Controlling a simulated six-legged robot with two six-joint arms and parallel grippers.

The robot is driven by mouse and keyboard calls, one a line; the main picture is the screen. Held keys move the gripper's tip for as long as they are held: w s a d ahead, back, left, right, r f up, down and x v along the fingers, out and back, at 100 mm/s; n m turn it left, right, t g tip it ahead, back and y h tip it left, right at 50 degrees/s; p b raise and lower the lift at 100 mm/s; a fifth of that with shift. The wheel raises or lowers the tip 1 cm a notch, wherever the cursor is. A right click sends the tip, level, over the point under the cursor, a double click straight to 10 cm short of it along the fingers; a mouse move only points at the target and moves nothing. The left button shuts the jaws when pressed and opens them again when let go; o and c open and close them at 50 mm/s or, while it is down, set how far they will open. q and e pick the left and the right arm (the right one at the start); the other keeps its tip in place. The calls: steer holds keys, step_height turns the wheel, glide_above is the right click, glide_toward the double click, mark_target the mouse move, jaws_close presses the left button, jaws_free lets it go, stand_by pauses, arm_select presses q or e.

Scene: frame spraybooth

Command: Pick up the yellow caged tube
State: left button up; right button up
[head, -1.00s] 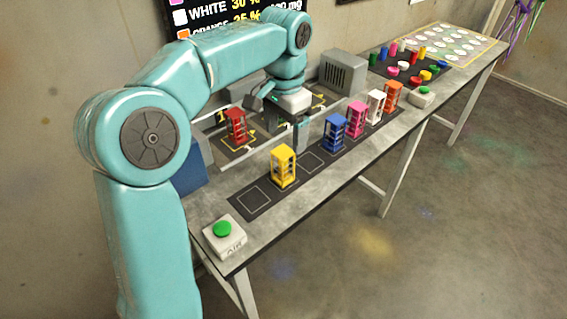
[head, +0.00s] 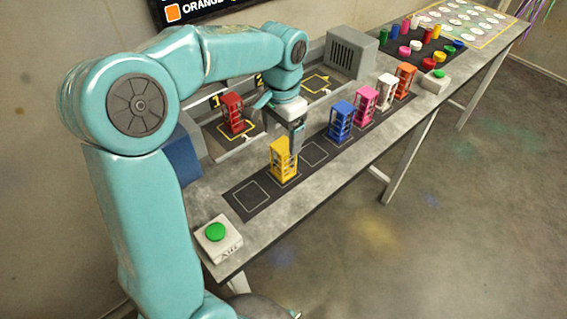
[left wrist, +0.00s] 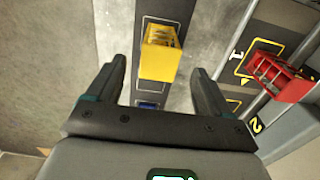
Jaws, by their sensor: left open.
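The yellow caged tube (head: 284,159) stands upright on the dark strip along the table's front. My left gripper (head: 288,138) is open and empty, just above and behind the yellow tube in the head view. In the left wrist view the yellow tube (left wrist: 160,53) appears between the two open fingertips (left wrist: 158,70), with a visible gap on each side. Whether the tips have reached its height, I cannot tell. My right gripper is in neither view.
Blue (head: 341,121), pink (head: 365,104), white (head: 386,91) and orange (head: 405,80) caged tubes stand further along the strip. A red caged tube (head: 232,112) stands in a bay behind. A green button (head: 216,232) sits at the near end.

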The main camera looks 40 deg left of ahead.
mark_target(284, 145)
arm_select(q)
steer(key=shift+s+a+f, duration=0.1)
steer(key=shift+f, duration=0.7)
step_height(284, 145, down, 5)
steer(key=shift+r, duration=0.2)
steer(key=shift+w+f, duration=0.25)
steer(key=shift+w, duration=0.05)
steer(key=shift+s+r, duration=0.1)
steer(key=shift+s, duration=0.05)
steer(key=c, duration=1.2)
